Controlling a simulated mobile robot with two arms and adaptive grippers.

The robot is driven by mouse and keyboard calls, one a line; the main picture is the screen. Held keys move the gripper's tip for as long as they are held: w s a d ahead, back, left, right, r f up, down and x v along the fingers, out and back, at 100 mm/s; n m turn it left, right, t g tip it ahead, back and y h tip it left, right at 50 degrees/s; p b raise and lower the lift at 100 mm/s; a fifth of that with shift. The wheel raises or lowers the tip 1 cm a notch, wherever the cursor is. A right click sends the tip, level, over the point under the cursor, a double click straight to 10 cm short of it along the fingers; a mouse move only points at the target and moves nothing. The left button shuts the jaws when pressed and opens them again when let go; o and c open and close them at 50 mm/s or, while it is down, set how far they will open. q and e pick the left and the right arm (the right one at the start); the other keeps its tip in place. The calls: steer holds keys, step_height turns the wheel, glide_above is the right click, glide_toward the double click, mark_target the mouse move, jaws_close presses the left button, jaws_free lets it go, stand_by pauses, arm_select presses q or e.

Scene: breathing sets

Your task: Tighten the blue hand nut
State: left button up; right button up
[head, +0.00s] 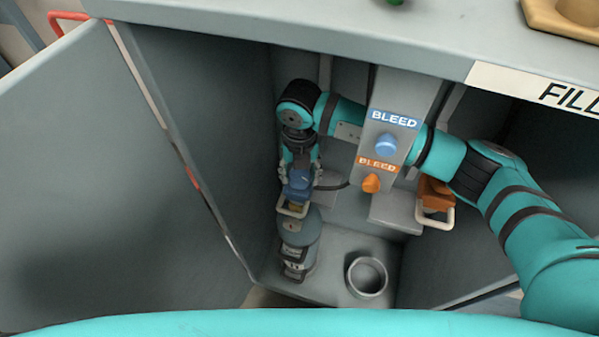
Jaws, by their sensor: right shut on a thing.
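The blue hand nut (299,183) is at the top of a blue fitting with a pale loop handle (291,211), over a grey-blue cylinder (299,250) that stands upright in the cabinet. My right arm comes in from the right and passes behind the bleed panel. My right gripper (300,175) points down and is shut on the blue hand nut, with a finger on either side. The gripper hides the top of the nut, and how tight it sits cannot be told. My left gripper is not in view.
The bleed panel (402,95) carries a blue knob (386,145) and an orange knob (371,183) close to my arm. An orange fitting (435,192) with a loop handle hangs to its right. An empty round holder (367,277) is beside the cylinder. An open cabinet door (90,170) stands at left.

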mark_target(299, 175)
steer(key=m, duration=0.3)
steer(key=shift+m, duration=0.4)
steer(key=m, duration=0.3)
steer(key=shift+r+m, duration=0.1)
steer(key=shift+m, duration=0.2)
steer(key=m+p, duration=0.1)
steer(key=m, duration=0.5)
steer(key=shift+m, duration=0.3)
steer(key=o, duration=1.2)
steer(key=shift+c, duration=0.2)
step_height(299, 175, up, 12)
